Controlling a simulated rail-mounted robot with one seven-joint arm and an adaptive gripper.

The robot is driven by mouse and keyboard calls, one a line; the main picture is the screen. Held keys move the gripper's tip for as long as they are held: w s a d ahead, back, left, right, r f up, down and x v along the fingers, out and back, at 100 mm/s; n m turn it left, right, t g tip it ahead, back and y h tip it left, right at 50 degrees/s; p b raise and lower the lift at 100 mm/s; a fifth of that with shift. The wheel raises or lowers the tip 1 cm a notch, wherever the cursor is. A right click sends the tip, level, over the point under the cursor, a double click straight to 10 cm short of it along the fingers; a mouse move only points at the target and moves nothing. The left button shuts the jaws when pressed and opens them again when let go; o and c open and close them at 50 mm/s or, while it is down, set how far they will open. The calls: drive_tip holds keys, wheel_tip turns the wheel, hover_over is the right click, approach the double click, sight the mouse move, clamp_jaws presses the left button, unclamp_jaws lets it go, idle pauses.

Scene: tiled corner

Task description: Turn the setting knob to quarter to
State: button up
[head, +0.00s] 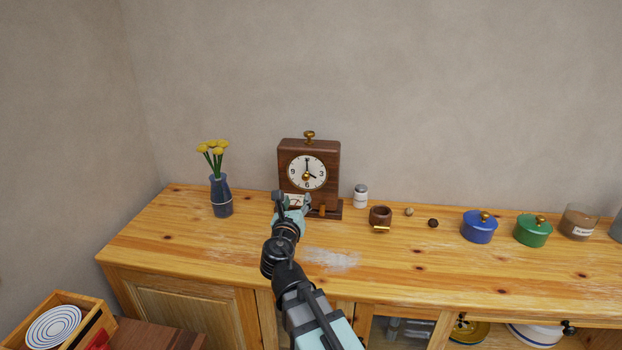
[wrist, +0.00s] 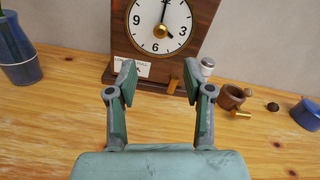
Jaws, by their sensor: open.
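A dark wooden clock (head: 331,158) stands upright on the counter; it also fills the top of the wrist view (wrist: 118,25). Its round white face (head: 297,168) bears black numerals. A brass knob (head: 306,176) sits at the face's centre, also seen in the wrist view (wrist: 161,31). One black hand points up at 12, another toward about 4. My gripper (head: 292,203) is in front of the clock's lower part, below the knob. In the wrist view my gripper (wrist: 159,82) is open and empty, its fingers apart, not touching the knob.
A blue vase (head: 221,197) with yellow flowers stands left of the clock. To the right are a white-lidded jar (head: 361,196), a brown mug (head: 380,215), small balls, a blue pot (head: 479,227) and a green pot (head: 532,231). The counter front is mostly clear.

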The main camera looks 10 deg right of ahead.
sight(305, 178)
drive_tip(key=p+x, duration=0.1)
drive_tip(key=x, duration=1.3)
drive_tip(key=shift+w+d+f, duration=0.1)
drive_tip(key=shift+w+d, duration=0.1)
drive_tip(key=shift+w, duration=0.05)
clamp_jaws()
